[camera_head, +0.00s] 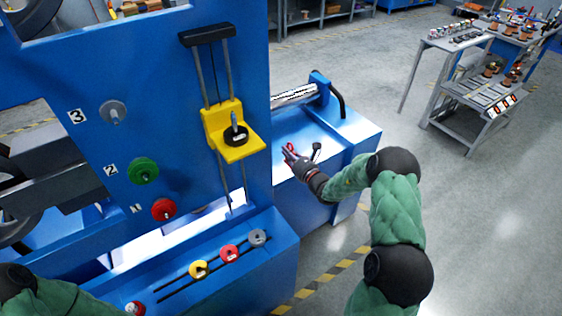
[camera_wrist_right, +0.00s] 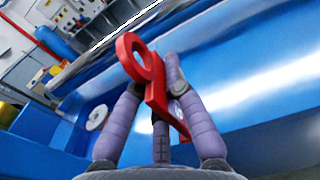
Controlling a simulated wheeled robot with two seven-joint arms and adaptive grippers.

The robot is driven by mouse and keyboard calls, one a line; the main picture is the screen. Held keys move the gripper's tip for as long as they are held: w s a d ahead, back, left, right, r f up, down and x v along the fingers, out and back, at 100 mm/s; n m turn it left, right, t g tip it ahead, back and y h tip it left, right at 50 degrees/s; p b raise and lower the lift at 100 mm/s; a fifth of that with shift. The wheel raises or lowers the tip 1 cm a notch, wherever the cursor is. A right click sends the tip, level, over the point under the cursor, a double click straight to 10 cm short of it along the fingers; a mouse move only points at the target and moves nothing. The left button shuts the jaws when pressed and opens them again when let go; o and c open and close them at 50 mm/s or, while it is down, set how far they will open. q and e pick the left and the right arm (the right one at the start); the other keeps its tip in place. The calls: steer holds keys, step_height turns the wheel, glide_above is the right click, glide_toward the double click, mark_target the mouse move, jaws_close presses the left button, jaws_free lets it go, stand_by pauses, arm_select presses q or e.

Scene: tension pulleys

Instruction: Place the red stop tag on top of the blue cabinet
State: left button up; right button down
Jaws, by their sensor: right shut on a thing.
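The red stop tag (camera_wrist_right: 155,95), a flat piece with a ring at one end, is held between the fingers of my right gripper (camera_wrist_right: 172,85) in the right wrist view. In the head view only a small red bit of the tag (camera_head: 291,148) shows at the fingertips of my right gripper (camera_head: 287,154). The gripper is over the top of the blue cabinet (camera_head: 350,126), right of the tall blue panel. I cannot tell the exact gap between tag and surface. My left arm shows at the lower left, but its gripper is out of view.
A metal roller (camera_head: 294,96) and a black handle (camera_head: 338,100) sit at the cabinet's back. A small black-knobbed part (camera_head: 316,150) is just right of the gripper. The blue panel (camera_head: 165,90) carries a yellow bracket (camera_head: 240,150). Grey carts (camera_head: 480,90) stand far right.

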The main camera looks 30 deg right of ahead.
steer(key=w+f+b, duration=0.1)
steer(key=w+f, duration=0.1)
steer(key=w+f+b, duration=0.1)
steer(key=w+f, duration=0.1)
steer(key=w+f+b, duration=0.1)
steer(key=w+f, duration=0.1)
steer(key=w, duration=0.1)
steer(key=shift+d+f+b, duration=0.2)
steer(key=shift+d+b, duration=0.1)
steer(key=shift+d, duration=0.1)
steer(key=f+b, duration=0.1)
steer(key=f, duration=0.3)
steer(key=shift+w+b, duration=0.4)
steer(key=shift+r, duration=0.1)
steer(key=c, duration=1.3)
jaws_free()
